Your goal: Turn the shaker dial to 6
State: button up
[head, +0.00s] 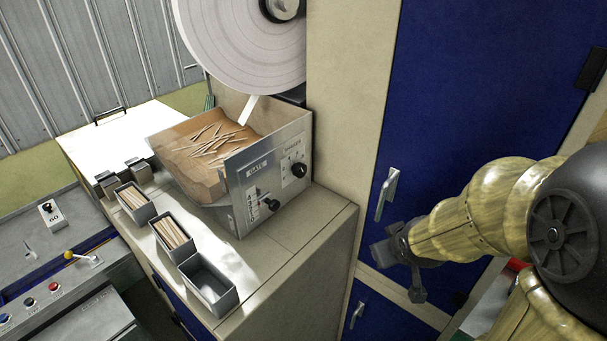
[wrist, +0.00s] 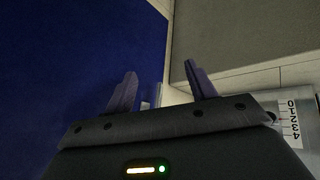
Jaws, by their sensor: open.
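The shaker dial appears to be the upper black knob (head: 298,169) on the grey front plate of the stick hopper (head: 238,185); its small markings are too small to read in the head view. A second black knob (head: 271,204) sits lower left beside a scale, under a plate reading GATE. My gripper (head: 384,250) is to the right of the hopper, in front of the blue cabinet, apart from both knobs. In the wrist view my gripper (wrist: 160,76) has its two fingers spread with nothing between them. A white number scale (wrist: 289,120) shows at the right edge there.
The blue cabinet door (head: 470,100) with a metal handle (head: 387,194) stands behind my gripper. Open grey bins (head: 208,280), two holding sticks, line the beige cabinet top. A large paper roll (head: 245,45) hangs above the hopper.

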aim_at(302, 172)
jog(key=w+a+r+n+t+y+b, duration=0.1)
jog(key=w+a+r+n+t+y, duration=0.4)
jog(key=a+r+n+y, duration=0.4)
jog(key=n, duration=0.4)
jog(key=shift+w+a, duration=0.25)
jog(key=shift+a, duration=0.05)
jog(key=shift+w+r, duration=0.1)
jog(key=p+x, duration=0.5)
jog(key=x, duration=1.1)
jog(key=shift+w+a+r, duration=0.1)
jog(key=shift+w, duration=0.3)
jog(key=shift+w+a, duration=0.15)
jog(key=shift+a, duration=0.25)
jog(key=shift+c, duration=0.5)
jog(key=shift+d, duration=0.1)
jog(key=c, duration=0.9)
